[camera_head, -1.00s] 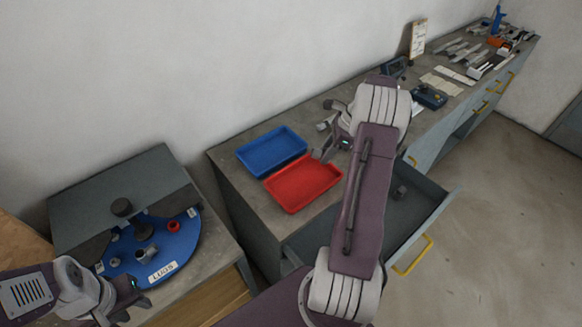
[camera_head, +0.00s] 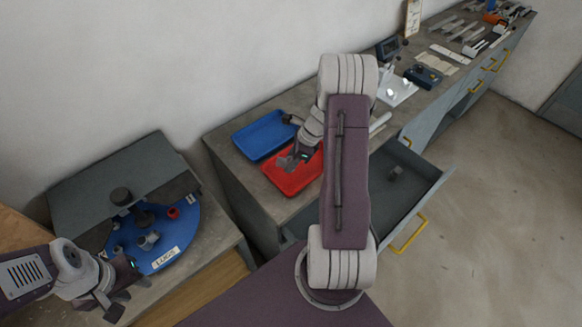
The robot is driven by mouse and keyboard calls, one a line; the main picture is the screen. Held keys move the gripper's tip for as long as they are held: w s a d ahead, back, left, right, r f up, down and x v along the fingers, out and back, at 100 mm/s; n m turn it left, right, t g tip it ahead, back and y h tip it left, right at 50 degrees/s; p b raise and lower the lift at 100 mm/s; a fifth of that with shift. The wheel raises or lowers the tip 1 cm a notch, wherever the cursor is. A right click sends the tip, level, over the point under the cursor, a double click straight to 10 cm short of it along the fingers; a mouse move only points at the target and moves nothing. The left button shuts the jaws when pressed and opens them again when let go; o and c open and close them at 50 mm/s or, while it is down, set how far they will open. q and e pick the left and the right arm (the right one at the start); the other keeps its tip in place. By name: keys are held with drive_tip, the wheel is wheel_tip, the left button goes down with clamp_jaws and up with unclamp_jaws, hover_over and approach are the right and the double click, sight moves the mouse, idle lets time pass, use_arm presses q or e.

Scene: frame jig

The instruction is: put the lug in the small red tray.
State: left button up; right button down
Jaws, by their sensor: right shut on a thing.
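The small red tray (camera_head: 290,184) lies on the grey counter, in front of the blue tray. My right gripper (camera_head: 288,162) is over the red tray, pointing down towards its left part. It is shut on a small grey piece, apparently the lug, which is hard to tell apart from the fingers at this size. I cannot tell whether the piece touches the tray floor. My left gripper (camera_head: 128,296) is open and empty, at the front edge of the blue round jig plate marked "LUGS" (camera_head: 185,232).
A blue tray (camera_head: 264,135) sits behind the red one. An open drawer (camera_head: 410,195) with a small grey piece (camera_head: 395,173) juts out on the right. A white stand (camera_head: 398,92), a blue-grey device (camera_head: 423,77) and tools occupy the counter farther right.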

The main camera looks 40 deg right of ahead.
wheel_tip(320, 180, down, 3)
drive_tip(key=shift+f, duration=0.1)
drive_tip(key=shift+w+f, duration=0.25)
drive_tip(key=shift+f, duration=0.1)
drive_tip(key=shift+s, duration=0.1)
drive_tip(key=shift+s+f, duration=0.1)
drive_tip(key=c, duration=1.1)
unclamp_jaws()
drive_tip(key=shift+o, duration=0.4)
